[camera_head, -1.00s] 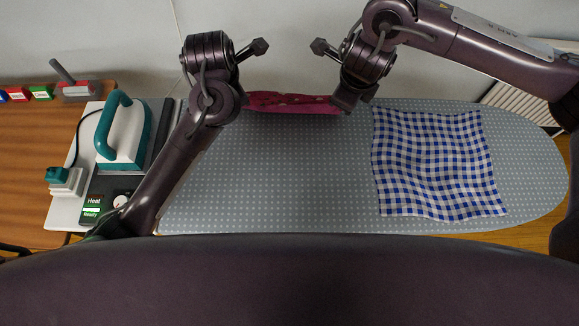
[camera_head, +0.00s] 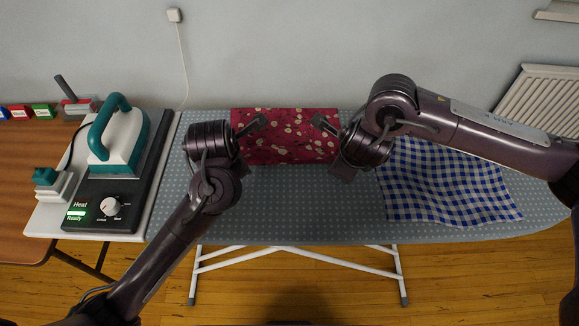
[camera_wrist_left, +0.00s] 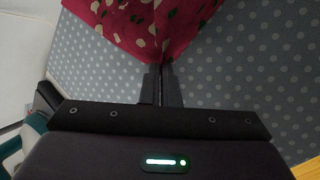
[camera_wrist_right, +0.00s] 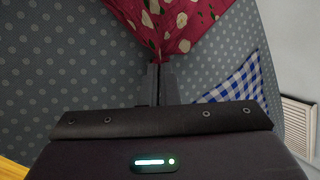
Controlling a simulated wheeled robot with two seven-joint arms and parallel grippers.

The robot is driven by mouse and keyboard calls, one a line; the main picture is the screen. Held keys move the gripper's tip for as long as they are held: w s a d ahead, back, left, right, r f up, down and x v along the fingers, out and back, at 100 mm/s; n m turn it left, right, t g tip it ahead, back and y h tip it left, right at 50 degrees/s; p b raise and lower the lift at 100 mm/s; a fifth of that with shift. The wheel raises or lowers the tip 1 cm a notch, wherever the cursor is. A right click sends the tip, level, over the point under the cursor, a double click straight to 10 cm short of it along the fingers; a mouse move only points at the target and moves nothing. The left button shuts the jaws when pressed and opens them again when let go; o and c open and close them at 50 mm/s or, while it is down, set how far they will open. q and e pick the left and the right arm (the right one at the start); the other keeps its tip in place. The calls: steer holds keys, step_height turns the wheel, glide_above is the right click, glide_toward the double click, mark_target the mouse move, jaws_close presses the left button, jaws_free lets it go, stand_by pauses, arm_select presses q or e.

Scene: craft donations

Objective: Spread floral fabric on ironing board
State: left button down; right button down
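The floral fabric (camera_head: 285,140) is dark red with cream and green blossoms. It stretches between my two grippers over the back middle of the ironing board (camera_head: 290,205), its far edge near the board's back edge. My left gripper (camera_wrist_left: 160,68) is shut on one near corner of the fabric, which fans out beyond the fingertips (camera_wrist_left: 145,25). My right gripper (camera_wrist_right: 157,68) is shut on the other near corner (camera_wrist_right: 165,25). In the head view the wrists hide the held corners. I cannot tell how much of the fabric touches the board.
A blue-and-white checked cloth (camera_head: 440,185) lies on the board to the right, close to my right gripper. A teal and white iron (camera_head: 118,140) stands on its dark base at the left, beside a wooden table (camera_head: 30,220). The board's front middle is clear.

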arm_select(q)
steer(key=c, duration=2.1)
jaws_free()
steer(key=shift+w+a, duration=0.1)
steer(key=shift+c, duration=0.2)
arm_select(e)
steer(key=c, duration=2.1)
jaws_free()
steer(key=shift+w+d, duration=0.1)
steer(key=shift+c, duration=0.2)
arm_select(q)
steer(key=o, duration=0.5)
arm_select(e)
steer(key=o, duration=0.5)
arm_select(q)
steer(key=o, duration=0.3)
arm_select(e)
steer(key=o, duration=0.3)
arm_select(q)
steer(key=shift+f, duration=0.1)
arm_select(e)
steer(key=shift+f, duration=0.1)
steer(key=shift+s, duration=0.2)
